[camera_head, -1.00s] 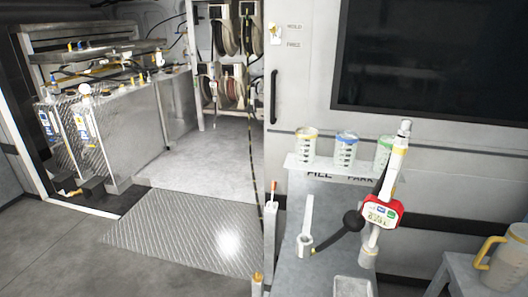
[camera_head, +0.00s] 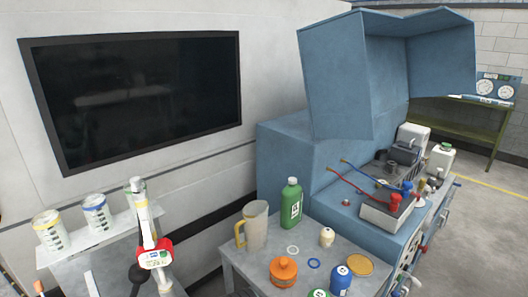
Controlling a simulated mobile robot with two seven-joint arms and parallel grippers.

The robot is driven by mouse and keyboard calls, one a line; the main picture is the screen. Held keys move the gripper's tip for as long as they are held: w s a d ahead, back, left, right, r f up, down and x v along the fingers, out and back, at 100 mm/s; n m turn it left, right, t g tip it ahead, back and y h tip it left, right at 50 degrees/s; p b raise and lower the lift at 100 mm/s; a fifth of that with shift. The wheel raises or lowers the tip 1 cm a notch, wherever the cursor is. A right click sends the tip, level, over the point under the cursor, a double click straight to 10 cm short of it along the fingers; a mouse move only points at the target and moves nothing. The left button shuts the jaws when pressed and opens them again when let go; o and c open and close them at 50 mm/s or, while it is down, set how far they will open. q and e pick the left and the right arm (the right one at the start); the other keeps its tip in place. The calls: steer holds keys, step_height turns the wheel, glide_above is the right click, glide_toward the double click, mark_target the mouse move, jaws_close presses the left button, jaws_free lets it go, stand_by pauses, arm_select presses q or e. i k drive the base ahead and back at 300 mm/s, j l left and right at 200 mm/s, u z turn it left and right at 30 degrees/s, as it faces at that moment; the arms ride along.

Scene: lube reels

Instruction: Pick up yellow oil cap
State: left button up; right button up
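A flat round yellow-tan disc (camera_head: 360,265) lies on the grey side table (camera_head: 230,262), near its right edge. It is the clearest yellow cap-like thing in view, but I cannot tell whether it is the oil cap. The blue machine with a raised hood (camera_head: 335,75) stands behind the table. Its engine bay shows a battery (camera_head: 382,222) with red clamps and small parts too small to tell apart. Neither of my grippers is in view.
The table also holds a yellow-handled jug (camera_head: 256,225), a green bottle (camera_head: 290,204), an orange container (camera_head: 284,270), a blue bottle (camera_head: 340,280), a small cream bottle (camera_head: 327,236) and rings. A dispensing nozzle (camera_head: 155,256) stands at left. Floor at right is clear.

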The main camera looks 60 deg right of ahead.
mark_target(382, 180)
steer(key=z, duration=2.9)
steer(key=i+l+z, duration=0.65)
steer(key=z, duration=0.15)
steer(key=i+l+z, duration=0.1)
steer(key=i+z, duration=0.3)
steer(key=i+l+u, duration=0.1)
steer(key=i, duration=0.45)
steer(key=i+l, duration=0.15)
steer(key=i, duration=0.35)
steer(key=i+l+u, duration=0.15)
steer(key=i, duration=0.4)
steer(key=i+l+u, duration=0.1)
steer(key=i+u, duration=0.2)
steer(key=u, duration=0.15)
steer(key=i+l+u, duration=0.2)
steer(key=u, duration=0.2)
steer(key=i+l+u, duration=0.25)
steer(key=u, duration=0.2)
steer(key=i+l+u, duration=0.2)
steer(key=l+u, duration=0.2)
steer(key=i+l+u, duration=0.1)
steer(key=l+u, duration=0.35)
